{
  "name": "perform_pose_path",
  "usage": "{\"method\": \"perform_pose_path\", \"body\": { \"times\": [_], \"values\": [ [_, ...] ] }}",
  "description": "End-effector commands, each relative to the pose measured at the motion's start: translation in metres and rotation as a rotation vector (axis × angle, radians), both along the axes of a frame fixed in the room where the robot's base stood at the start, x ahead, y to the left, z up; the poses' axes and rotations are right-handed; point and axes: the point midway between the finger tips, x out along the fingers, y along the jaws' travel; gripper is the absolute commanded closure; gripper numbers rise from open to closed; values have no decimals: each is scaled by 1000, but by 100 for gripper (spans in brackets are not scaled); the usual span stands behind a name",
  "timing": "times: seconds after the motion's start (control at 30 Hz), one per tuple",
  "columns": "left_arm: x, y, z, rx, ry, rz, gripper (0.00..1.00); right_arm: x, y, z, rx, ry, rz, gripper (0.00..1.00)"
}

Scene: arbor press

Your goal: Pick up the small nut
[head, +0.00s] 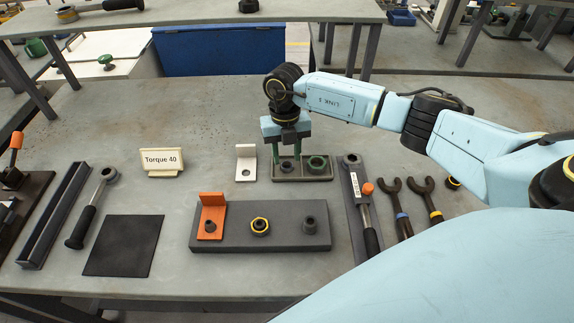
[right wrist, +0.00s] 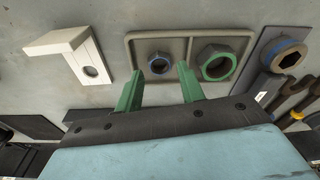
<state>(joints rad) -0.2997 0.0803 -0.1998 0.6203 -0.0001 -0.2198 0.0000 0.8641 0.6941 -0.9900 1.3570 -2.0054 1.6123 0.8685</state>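The small nut (right wrist: 160,64), dark with a blue rim, lies in the left compartment of a shallow grey tray (right wrist: 133,44). In the head view the nut (head: 287,166) is small and partly hard to make out. A larger green nut (right wrist: 216,63) lies in the right compartment; it also shows in the head view (head: 317,164). My right gripper (head: 287,156) points down over the left part of the tray. In the right wrist view its two green fingers (right wrist: 159,85) are apart, with nothing between the tips and the small nut just beyond them. My left gripper is not in view.
A white angle bracket (head: 246,163) stands left of the tray. A grey block (head: 280,234) with an orange bracket (head: 211,216) and nuts is in front. A torque wrench (head: 366,222) and two open-ended wrenches (head: 400,208) lie to the right. The table is clear behind the sign (head: 161,161).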

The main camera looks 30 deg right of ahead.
Motion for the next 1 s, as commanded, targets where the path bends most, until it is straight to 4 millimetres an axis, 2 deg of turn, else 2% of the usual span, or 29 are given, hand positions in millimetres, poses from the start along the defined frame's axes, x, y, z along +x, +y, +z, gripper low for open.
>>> {"method": "perform_pose_path", "body": {
  "times": [0.17,0.4,0.43,0.7,0.9,1.0],
  "values": [
    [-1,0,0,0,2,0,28,-3,1,-21,1,2,-1,61],
    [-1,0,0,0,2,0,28,-2,1,-23,1,-1,0,61],
    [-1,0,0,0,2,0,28,-2,1,-23,1,-1,0,63],
    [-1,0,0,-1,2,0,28,-2,1,-22,1,-1,0,96],
    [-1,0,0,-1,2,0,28,-2,1,-21,1,-1,0,96],
    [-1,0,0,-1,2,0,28,-2,1,-15,0,-2,0,96]
  ]
}}
